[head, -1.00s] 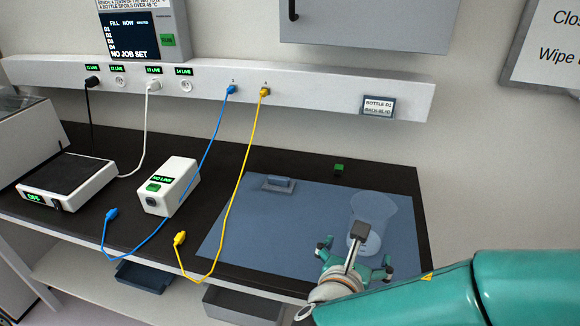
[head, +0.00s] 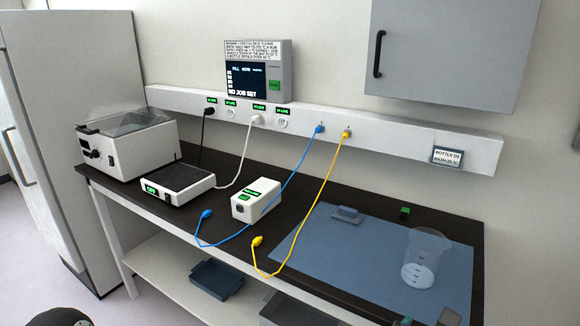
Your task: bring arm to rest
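Only a small part of my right gripper (head: 406,321) shows, at the bottom edge right of centre in the head view. A finger piece and a dark block are in sight there, in front of the blue mat (head: 335,250). The rest of the gripper and the arm are cut off, so its opening cannot be told. A clear beaker (head: 420,262) stands upright on the mat, apart from the visible gripper parts. My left gripper is not in view.
The bench holds a lidded bath (head: 128,148), a flat plate unit (head: 172,184) and a white box (head: 255,201). A blue cable (head: 236,233) and a yellow cable (head: 304,222) hang from the rail to the bench. A cabinet (head: 445,50) hangs above.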

